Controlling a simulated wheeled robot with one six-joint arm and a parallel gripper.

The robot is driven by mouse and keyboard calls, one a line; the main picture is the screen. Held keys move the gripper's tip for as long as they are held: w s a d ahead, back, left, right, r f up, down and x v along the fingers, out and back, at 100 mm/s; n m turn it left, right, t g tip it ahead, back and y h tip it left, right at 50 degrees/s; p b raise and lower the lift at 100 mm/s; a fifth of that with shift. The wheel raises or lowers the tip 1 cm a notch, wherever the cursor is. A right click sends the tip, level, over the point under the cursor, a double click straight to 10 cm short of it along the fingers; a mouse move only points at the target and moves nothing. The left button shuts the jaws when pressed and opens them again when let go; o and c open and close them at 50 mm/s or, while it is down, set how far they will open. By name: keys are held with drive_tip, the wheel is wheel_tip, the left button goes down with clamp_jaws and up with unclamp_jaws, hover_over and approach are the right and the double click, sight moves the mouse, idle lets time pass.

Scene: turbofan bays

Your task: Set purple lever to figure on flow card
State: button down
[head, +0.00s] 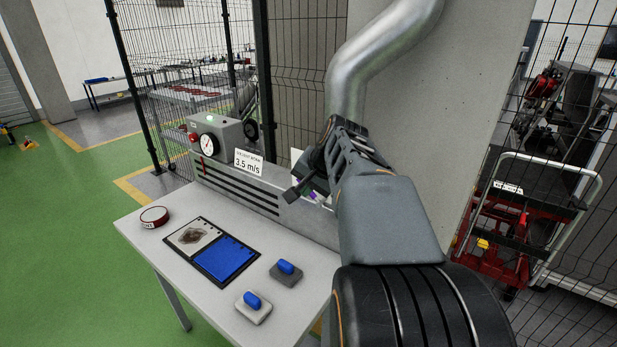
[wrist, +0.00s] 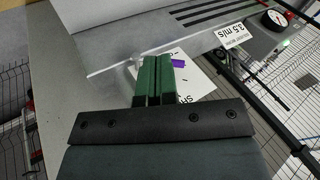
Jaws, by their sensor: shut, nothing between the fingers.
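The flow card (head: 248,163) stands on the grey bench-back unit and reads "3.5 m/s" under a smaller line about solvent work. It also shows in the wrist view (wrist: 235,34). The purple lever (wrist: 178,63) shows just right of my fingertips in the wrist view, in front of a white plate (wrist: 200,86) with partly hidden lettering. In the head view only a bit of purple (head: 313,196) shows beside my gripper (head: 291,192). My gripper is shut and empty, with green fingers (wrist: 155,62) close to the lever. I cannot tell whether they touch.
A round dial (head: 208,143) sits on a grey box left of the card. The bench (head: 190,275) holds a red-rimmed round tin (head: 154,216), a black-framed tray with a blue pad (head: 226,258) and two blue-topped blocks (head: 286,272). A silver duct (head: 350,75) rises behind my arm.

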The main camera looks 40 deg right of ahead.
drive_tip(key=d+r+m+t, duration=0.1)
drive_tip(key=d+r+m, duration=0.25)
drive_tip(key=d, duration=0.45)
drive_tip(key=x, duration=0.4)
drive_tip(key=p+x, duration=0.1)
drive_tip(key=x, duration=0.4)
drive_tip(key=p+x, duration=0.1)
drive_tip(key=x, duration=0.3)
drive_tip(key=shift+w+d+r, duration=0.15)
drive_tip(key=shift+w+d, duration=0.05)
drive_tip(key=shift+w, duration=0.3)
drive_tip(key=shift+b+x, duration=0.4)
drive_tip(key=shift+x, duration=0.4)
drive_tip(key=shift+w+a, duration=0.1)
drive_tip(key=shift+w, duration=0.05)
drive_tip(key=shift+r, duration=0.2)
